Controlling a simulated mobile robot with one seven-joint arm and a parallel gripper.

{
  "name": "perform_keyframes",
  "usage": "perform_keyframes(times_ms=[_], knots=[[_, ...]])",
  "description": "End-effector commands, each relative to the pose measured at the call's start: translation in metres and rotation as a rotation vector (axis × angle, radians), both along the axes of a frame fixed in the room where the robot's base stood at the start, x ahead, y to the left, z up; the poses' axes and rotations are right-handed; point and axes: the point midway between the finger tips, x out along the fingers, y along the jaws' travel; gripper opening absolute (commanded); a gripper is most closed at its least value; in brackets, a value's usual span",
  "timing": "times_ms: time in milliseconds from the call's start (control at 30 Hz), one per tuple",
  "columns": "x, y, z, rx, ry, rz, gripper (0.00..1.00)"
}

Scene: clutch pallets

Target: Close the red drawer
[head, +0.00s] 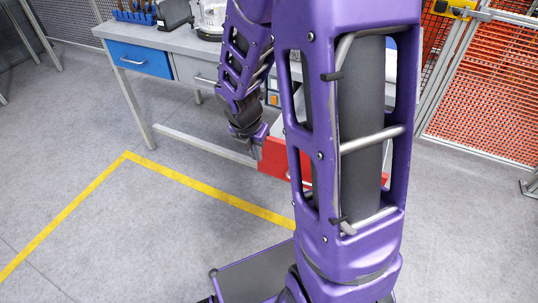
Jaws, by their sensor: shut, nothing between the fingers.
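The red drawer (274,157) shows at the middle of the head view, low under the right part of the grey workbench. Its front stands out from the bench, so it looks pulled open; its right part is hidden behind my purple arm. My gripper (257,150) is just at the left end of the drawer front, pointing down. It is shut and empty. Whether it touches the drawer I cannot tell.
The grey workbench (85,35) has a shut blue drawer (140,60) and a grey drawer (197,73) at left. Orange mesh fencing (485,90) stands at right. Yellow tape (75,199) marks the open floor in front.

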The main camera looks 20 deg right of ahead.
Motion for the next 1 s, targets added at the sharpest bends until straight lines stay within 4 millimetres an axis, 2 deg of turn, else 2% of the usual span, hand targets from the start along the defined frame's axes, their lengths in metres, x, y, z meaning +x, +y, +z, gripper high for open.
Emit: perform_keyframes(times_ms=[167, 567, 733, 1000], knots=[[0.0, -0.002, -0.02, 0.001, 0.008, 0.005, 0.0], [0.014, -0.018, -0.101, 0.001, 0.007, 0.003, 0.0], [0.031, -0.038, -0.098, 0.001, 0.001, -0.003, 0.0], [0.04, -0.049, -0.098, 0.001, 0.003, 0.002, 0.0]])
